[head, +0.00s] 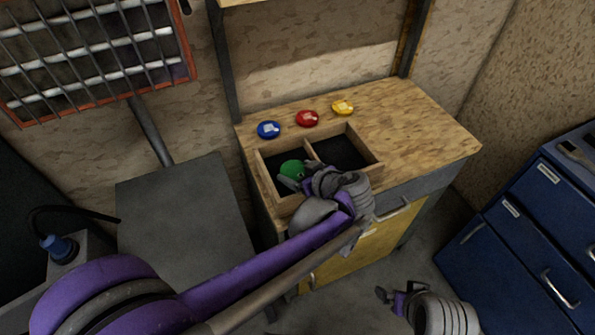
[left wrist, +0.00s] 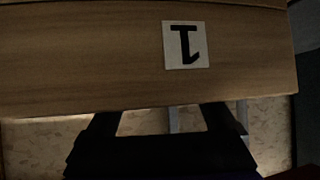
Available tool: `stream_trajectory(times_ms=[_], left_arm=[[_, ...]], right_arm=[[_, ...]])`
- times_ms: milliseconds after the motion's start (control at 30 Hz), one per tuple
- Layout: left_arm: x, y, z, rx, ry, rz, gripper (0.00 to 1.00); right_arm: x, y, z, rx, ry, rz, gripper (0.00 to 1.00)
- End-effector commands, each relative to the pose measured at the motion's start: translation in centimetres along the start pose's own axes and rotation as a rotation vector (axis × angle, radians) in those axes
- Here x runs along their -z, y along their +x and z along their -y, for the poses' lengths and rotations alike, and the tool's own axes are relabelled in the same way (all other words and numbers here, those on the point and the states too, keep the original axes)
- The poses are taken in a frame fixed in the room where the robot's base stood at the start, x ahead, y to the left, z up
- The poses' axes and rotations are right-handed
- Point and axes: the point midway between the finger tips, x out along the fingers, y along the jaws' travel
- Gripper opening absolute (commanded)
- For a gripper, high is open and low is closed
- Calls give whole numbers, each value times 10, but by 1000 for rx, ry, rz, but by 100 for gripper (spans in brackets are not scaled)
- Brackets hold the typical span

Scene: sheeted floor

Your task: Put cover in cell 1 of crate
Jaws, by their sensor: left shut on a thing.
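The green round cover (head: 291,168) is at the left cell of the wooden crate (head: 375,168), partly hidden by my left gripper (head: 291,181). That gripper is shut on the cover, over the crate's front wall. Whether the cover touches the cell's floor cannot be told. In the left wrist view, the crate's wall (left wrist: 80,60) fills the upper part with an upside-down label "1" (left wrist: 185,45); the dark fingers (left wrist: 165,122) reach behind it and the cover is hidden. My right gripper (head: 397,292) hangs empty at the lower right, its fingers apart.
Blue (head: 268,129), red (head: 307,118) and yellow (head: 343,107) round pieces lie behind the crate on the wooden bench top (head: 425,130). The right cell (head: 340,152) looks empty. The bench top right of the crate is clear. A blue drawer cabinet (head: 535,230) stands at right.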

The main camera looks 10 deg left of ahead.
Motion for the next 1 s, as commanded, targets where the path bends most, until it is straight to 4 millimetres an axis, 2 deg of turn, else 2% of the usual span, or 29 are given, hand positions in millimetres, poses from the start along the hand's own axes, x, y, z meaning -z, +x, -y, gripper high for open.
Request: stream_trajectory(times_ms=[233, 267, 300, 567, 667, 767, 1000], left_arm=[[-3, 2, 0, 0, 0, -1, 16], [-2, 2, 0, 0, 0, 0, 94], [-2, 2, 0, 0, 0, 0, 100], [0, 0, 0, 0, 0, 0, 100], [1, -7, 0, -1, 1, 0, 100], [1, -23, -1, -3, 2, 0, 100], [1, -76, -1, -4, 3, 0, 100]], right_arm=[[-1, 2, 0, 0, 0, 1, 100], [-1, 2, 0, 0, 0, 1, 100], [-1, 1, 0, 0, 0, 0, 100], [0, 0, 0, 0, 0, 0, 100], [1, -1, 0, 0, 0, 0, 100], [2, -2, 0, 0, 0, -1, 100], [4, -7, 0, 0, 0, -2, 100]])
